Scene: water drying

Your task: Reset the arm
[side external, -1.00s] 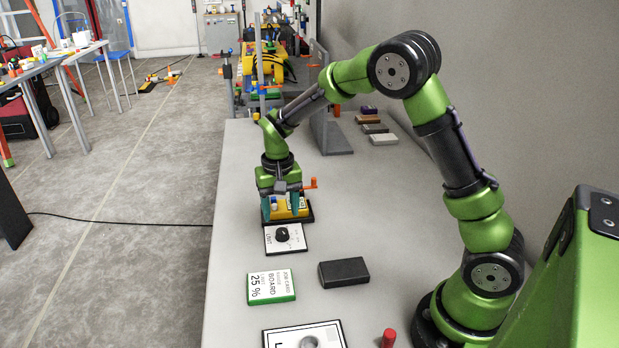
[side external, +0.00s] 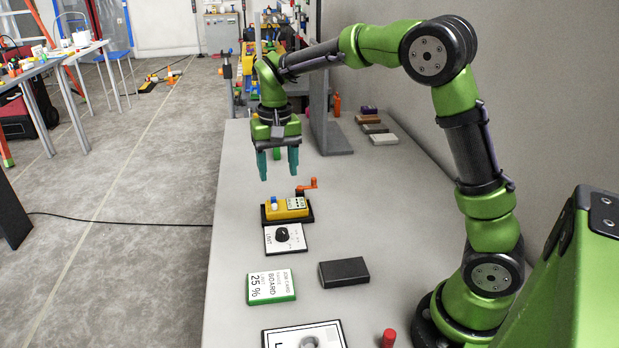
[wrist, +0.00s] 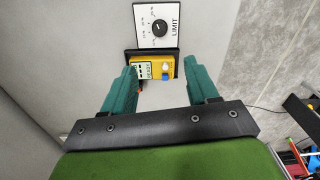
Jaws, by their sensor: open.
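My gripper (side external: 278,164) is open and empty, with its teal fingers hanging above the table (side external: 232,260). It is raised clear of the yellow device (side external: 284,208), which has an orange crank handle (side external: 308,185), a blue-and-white knob and a small label, and sits in a black base. In the wrist view, the yellow device (wrist: 160,69) shows between and beyond the open fingers (wrist: 161,85). The LIMIT card with a black dial (side external: 284,238) lies right in front of the device.
A green-edged job card reading 25% (side external: 271,286) and a black block (side external: 344,272) lie nearer. A red cylinder (side external: 388,338) stands at the front. Several small blocks (side external: 376,129) lie by the wall, beside a grey upright panel (side external: 320,105). The left table strip is clear.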

